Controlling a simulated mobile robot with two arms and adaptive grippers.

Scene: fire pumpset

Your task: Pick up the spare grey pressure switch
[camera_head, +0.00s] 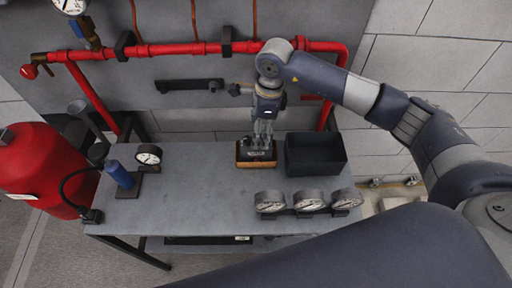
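The spare grey pressure switch appears to be the small grey item (256,154) in a wood-edged tray (256,165) on the grey table; my gripper partly hides it. My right arm comes in from the right, and its gripper (263,143) points down over this tray. Its fingertips are at or just above the grey item. The view is too small to tell whether the fingers are closed on it. My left gripper is not in view.
A black open bin (316,153) stands just right of the tray. Several round gauges (309,201) line the table's front right. A blue cylinder (119,174) and a gauge (149,155) stand at the left. Red pipes (180,48) run behind; a red tank (42,165) stands left.

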